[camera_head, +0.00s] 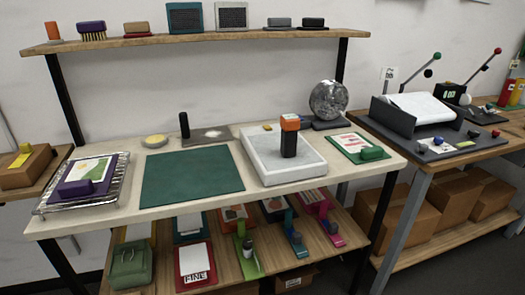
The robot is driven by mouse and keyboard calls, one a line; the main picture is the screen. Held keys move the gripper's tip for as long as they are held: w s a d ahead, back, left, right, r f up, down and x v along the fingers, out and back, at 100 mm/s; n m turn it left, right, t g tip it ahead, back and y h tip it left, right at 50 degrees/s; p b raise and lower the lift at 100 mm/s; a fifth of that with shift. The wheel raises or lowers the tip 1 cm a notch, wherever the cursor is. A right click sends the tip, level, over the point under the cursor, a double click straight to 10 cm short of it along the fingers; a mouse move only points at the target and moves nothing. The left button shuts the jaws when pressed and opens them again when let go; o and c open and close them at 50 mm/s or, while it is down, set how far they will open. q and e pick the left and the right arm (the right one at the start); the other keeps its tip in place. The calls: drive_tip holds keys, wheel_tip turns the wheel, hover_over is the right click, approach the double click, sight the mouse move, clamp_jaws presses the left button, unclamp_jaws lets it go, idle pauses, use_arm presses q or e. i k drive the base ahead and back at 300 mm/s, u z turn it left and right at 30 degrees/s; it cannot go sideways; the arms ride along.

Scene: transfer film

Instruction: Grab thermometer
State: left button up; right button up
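An upright black device with an orange top (289,138) stands on a white slab (257,172) on the main workbench, right of centre. It may be the thermometer, but I cannot tell for sure. A smaller black upright stick (184,126) stands at the left end of a grey-brown plate farther back. Neither of my grippers is in view.
A green mat (192,172) lies bare at the bench's middle. A wire rack (84,187) holds a purple block at left. A round silvery disc (328,100) stands behind the slab. A green-bordered card (357,148) lies right. A shelf (190,40) spans above.

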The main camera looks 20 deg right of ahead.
sight(290, 124)
drive_tip(key=z, duration=0.05)
drive_tip(key=k, duration=0.45)
drive_tip(key=u, duration=0.5)
drive_tip(key=i, duration=1.1)
drive_tip(key=z, duration=1)
